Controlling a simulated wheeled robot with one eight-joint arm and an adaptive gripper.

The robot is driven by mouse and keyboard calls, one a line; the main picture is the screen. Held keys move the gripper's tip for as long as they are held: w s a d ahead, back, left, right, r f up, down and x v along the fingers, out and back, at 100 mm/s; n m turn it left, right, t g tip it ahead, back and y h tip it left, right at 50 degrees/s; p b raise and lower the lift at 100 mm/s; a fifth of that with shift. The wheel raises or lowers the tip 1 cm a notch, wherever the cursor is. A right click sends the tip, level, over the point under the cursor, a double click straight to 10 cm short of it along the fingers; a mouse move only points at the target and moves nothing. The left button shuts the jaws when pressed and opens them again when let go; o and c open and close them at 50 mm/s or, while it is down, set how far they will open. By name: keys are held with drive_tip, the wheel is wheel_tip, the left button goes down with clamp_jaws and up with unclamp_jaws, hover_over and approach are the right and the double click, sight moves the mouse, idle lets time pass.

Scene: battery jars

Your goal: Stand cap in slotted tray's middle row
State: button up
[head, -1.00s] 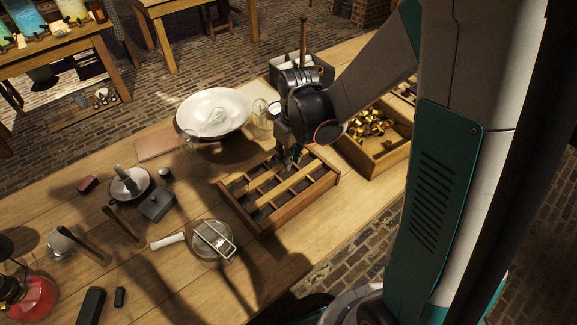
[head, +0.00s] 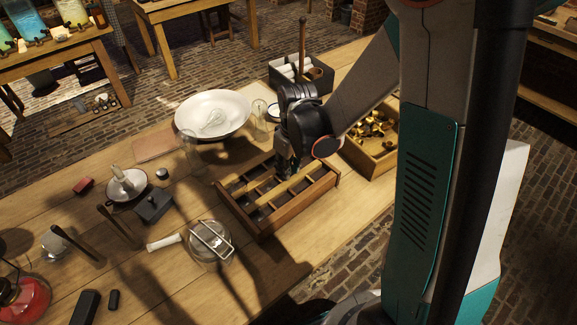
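The slotted tray (head: 262,236) is a wooden box with dividers in the middle of the bench. My gripper (head: 288,172) points down into the far side of the tray, over its back or middle slots. The fingertips are dark and partly hidden by the tray's dividers and the arm, so I cannot tell whether they are open or shut. Brass-coloured caps (head: 374,130) fill a wooden box (head: 371,168) to the right of the tray. No cap can be made out at my fingertips.
A white basin (head: 240,103) with a whisk and glass jars stand behind the tray. A dark crate (head: 322,80) is at the back. A pan-like strainer (head: 209,244) lies in front left, with a grey block (head: 153,205) beyond it. Bare bench lies right of the strainer.

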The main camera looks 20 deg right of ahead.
drive_tip(key=o, duration=0.8)
drive_tip(key=shift+s+f, duration=0.25)
drive_tip(key=shift+f, duration=0.3)
drive_tip(key=shift+o, duration=0.2)
drive_tip(key=shift+w+f, duration=0.15)
drive_tip(key=shift+r, duration=0.3)
drive_tip(key=shift+w+r+p, duration=0.1)
drive_tip(key=shift+r+p, duration=0.2)
drive_tip(key=shift+p, duration=0.15)
wheel_tip(320, 180, up, 13)
drive_tip(key=s+p, duration=0.1)
drive_tip(key=p, duration=0.4)
drive_tip(key=s+r+m+t, duration=0.4)
drive_tip(key=s+r+t, duration=0.1)
drive_tip(key=s+r, duration=0.7)
drive_tip(key=shift+s+r+m+t+h, duration=0.15)
drive_tip(key=shift+s+m+t+h, duration=0.2)
drive_tip(key=shift+s, duration=0.5)
